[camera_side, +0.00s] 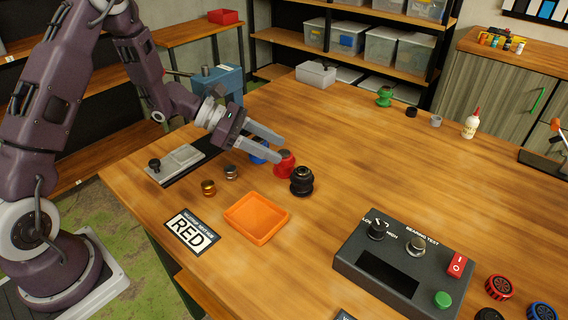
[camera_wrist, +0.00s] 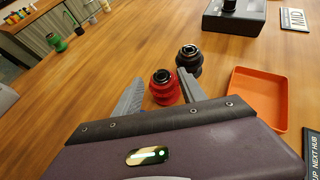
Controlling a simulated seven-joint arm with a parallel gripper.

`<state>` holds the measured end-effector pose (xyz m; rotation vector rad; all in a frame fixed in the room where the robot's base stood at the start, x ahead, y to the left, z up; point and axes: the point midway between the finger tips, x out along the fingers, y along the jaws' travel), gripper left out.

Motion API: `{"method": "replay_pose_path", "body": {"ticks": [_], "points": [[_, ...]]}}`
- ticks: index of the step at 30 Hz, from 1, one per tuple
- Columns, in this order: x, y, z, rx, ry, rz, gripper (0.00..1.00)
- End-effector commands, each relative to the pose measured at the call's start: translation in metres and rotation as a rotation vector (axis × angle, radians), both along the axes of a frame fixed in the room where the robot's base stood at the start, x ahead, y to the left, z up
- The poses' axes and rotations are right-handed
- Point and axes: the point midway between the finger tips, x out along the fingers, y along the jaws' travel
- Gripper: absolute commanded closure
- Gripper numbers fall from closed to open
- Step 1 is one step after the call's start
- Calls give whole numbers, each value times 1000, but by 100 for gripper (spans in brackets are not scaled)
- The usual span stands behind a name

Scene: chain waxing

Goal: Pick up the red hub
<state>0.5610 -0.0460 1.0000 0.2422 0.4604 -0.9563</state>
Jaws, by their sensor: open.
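The red hub (camera_side: 284,163) stands upright on the wooden table, between a blue hub (camera_side: 259,151) and a black hub (camera_side: 302,180) in the side view. In the wrist view the red hub (camera_wrist: 164,86) lies just past and between my fingertips, with the black hub (camera_wrist: 189,58) close behind it to the right. My gripper (camera_side: 276,146) is open and empty, its fingers spread and angled down toward the red hub. In the wrist view my gripper (camera_wrist: 160,85) shows one finger on each side of the red hub. I cannot tell whether either finger touches it.
An orange tray (camera_side: 257,218) sits in front of the hubs, beside a sign reading RED (camera_side: 192,232). Small brass and silver parts (camera_side: 209,187) lie left of the tray. A grey bearing tester (camera_side: 405,262) stands front right. A green hub (camera_side: 384,96) stands farther back. The table's middle right is clear.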

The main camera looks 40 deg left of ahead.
Motion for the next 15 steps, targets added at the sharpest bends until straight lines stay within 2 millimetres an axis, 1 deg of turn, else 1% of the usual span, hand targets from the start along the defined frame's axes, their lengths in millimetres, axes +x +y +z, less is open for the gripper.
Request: {"method": "replay_pose_path", "body": {"ticks": [1, 3, 5, 12, 13, 15], "points": [[3, -9, -7, -1, 2, -6, 52], [9, -19, -13, -1, 0, -6, 52], [13, -24, -16, -1, -1, -6, 52], [15, -26, -18, 1, -2, -4, 52], [15, -26, -18, 1, -2, -4, 54], [15, -26, -18, 1, -2, -4, 67]]}}
